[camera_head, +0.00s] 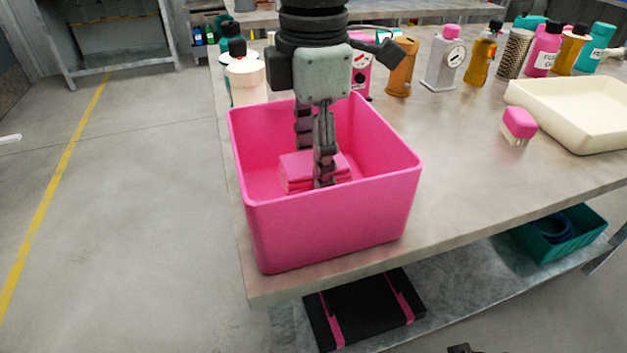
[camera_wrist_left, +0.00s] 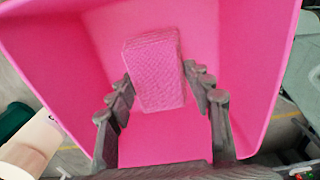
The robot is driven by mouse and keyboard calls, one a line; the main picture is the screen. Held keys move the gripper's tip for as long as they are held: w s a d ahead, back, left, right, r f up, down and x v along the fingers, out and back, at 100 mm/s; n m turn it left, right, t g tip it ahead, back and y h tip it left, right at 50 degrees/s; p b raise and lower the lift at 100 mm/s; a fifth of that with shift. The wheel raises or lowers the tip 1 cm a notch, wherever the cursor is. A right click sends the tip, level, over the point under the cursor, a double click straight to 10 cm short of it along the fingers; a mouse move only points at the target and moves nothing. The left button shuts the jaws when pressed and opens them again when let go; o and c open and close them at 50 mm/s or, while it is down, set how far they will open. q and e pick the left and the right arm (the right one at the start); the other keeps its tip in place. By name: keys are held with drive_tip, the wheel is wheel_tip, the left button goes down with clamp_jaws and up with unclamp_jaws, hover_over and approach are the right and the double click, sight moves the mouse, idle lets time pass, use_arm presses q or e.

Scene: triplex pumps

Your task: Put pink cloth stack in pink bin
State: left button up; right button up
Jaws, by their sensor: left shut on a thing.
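The pink bin (camera_head: 335,225) stands at the near left corner of the table, and its pink walls fill much of the left wrist view (camera_wrist_left: 70,50). The pink cloth stack (camera_head: 296,172) is inside the bin, below the rim; its woven top shows in the left wrist view (camera_wrist_left: 153,62). My left gripper (camera_head: 314,165) points down into the bin and is shut on the stack, with one finger on each side (camera_wrist_left: 160,80). I cannot tell whether the stack touches the bin floor. My right gripper is not clearly in view.
Several bottles and cans stand along the back of the table, including an orange one (camera_head: 401,68). A cream tray (camera_head: 600,135) and a small pink-topped block (camera_head: 519,124) are at the right. The tabletop right of the bin is clear. A teal crate (camera_head: 560,240) sits on the lower shelf.

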use_arm(q)
wheel_tip(320, 180, down, 3)
drive_tip(key=shift+f, duration=0.3)
use_arm(e)
drive_tip(key=shift+f, duration=0.3)
use_arm(q)
drive_tip(key=shift+f, duration=0.1)
drive_tip(key=o, duration=0.8)
drive_tip(key=shift+o, duration=1)
use_arm(e)
drive_tip(key=shift+s+r, duration=0.1)
drive_tip(key=shift+r, duration=0.4)
